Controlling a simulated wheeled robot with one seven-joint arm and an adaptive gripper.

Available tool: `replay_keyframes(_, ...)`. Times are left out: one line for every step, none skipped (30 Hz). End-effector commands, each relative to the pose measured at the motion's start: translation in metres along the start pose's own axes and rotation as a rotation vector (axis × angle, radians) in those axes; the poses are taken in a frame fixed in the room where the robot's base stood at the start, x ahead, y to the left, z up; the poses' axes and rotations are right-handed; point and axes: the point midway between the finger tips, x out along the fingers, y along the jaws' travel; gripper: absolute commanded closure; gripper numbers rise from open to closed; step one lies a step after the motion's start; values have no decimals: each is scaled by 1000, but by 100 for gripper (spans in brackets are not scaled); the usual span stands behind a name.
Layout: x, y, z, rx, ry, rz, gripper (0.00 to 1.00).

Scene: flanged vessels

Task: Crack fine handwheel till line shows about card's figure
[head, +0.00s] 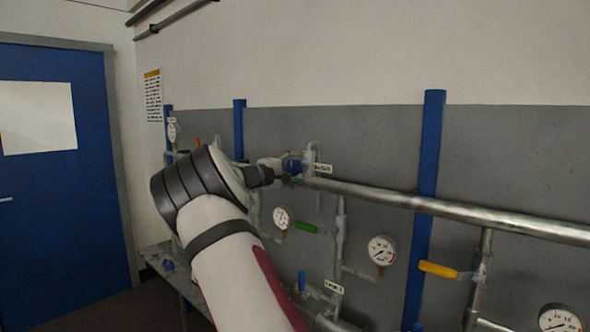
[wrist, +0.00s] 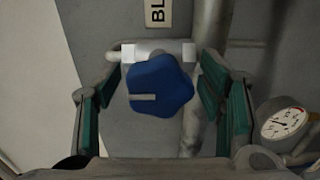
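A blue lobed handwheel (wrist: 160,86) with a pale bar mark sits on a grey valve body in the wrist view. It also shows small in the head view (head: 295,167), partly behind my gripper. My gripper (wrist: 161,78) is open, with one green-padded finger on each side of the handwheel and narrow gaps between. In the head view my gripper (head: 284,178) is at the valve. A white dial gauge (wrist: 283,123) is at right in the wrist view; its figures are too small to read. A notice with a yellow header (head: 153,95) hangs on the wall, unreadable.
A thick pipe (head: 450,207) runs right from the valve. Below are a green lever (head: 306,228), a gauge (head: 381,250), a small blue handle (head: 301,281) and a yellow lever (head: 438,270). Blue posts (head: 428,170) stand against the wall. A blue door (head: 60,190) is at left.

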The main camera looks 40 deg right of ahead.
Motion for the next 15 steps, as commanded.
replay_keyframes(0, 0, 0, 0, 0, 0, 34)
replay_keyframes(0, 0, 0, -1, 0, 0, 34)
replay_keyframes(0, 0, 0, -1, 0, 1, 34)
replay_keyframes(0, 0, 0, -1, 0, 1, 34)
replay_keyframes(0, 0, 0, -1, 0, 1, 34)
replay_keyframes(0, 0, 0, -1, 0, 1, 34)
replay_keyframes(0, 0, 0, -1, 0, 1, 34)
replay_keyframes(0, 0, 0, -1, 0, 1, 34)
replay_keyframes(-2, 0, 0, -1, 1, 1, 34)
replay_keyframes(-4, 1, 0, -1, 1, 1, 34)
replay_keyframes(-6, 1, -1, -1, 2, 1, 34)
replay_keyframes(-10, 1, -1, -1, 2, 1, 34)
replay_keyframes(-13, 1, -1, -1, 2, 1, 34)
replay_keyframes(-18, 1, -1, -1, 2, 1, 34)
replay_keyframes(-25, 0, -1, -1, 3, 0, 34)
